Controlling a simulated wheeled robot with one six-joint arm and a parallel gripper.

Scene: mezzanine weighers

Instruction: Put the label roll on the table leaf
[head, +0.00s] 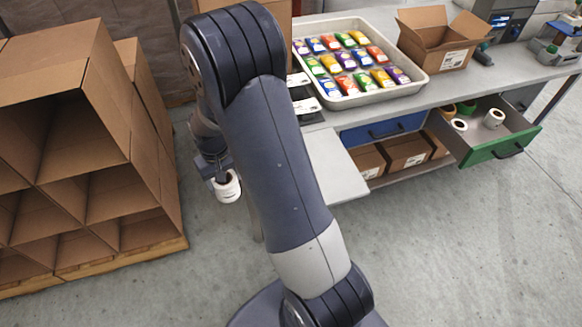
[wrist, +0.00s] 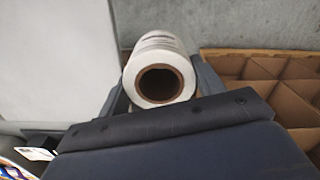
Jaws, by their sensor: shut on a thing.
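My gripper (head: 222,178) is shut on a white label roll (head: 228,190) and holds it in the air, left of the table leaf. In the wrist view the label roll (wrist: 160,82) shows its brown hollow core facing the camera, with a finger on each side. The table leaf (head: 335,167) is a flat light grey panel at the front left of the workbench, partly hidden by my arm. It appears bare where it shows. In the wrist view a pale flat surface (wrist: 55,60), which looks like the leaf, lies left of the roll, apart from it.
A tray (head: 360,101) of colourful packets and an open carton (head: 440,40) stand on the bench. A green-fronted drawer (head: 490,148) is pulled out at the right with more rolls in it. Stacked open cardboard boxes (head: 75,150) stand at the left. Bare floor lies between.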

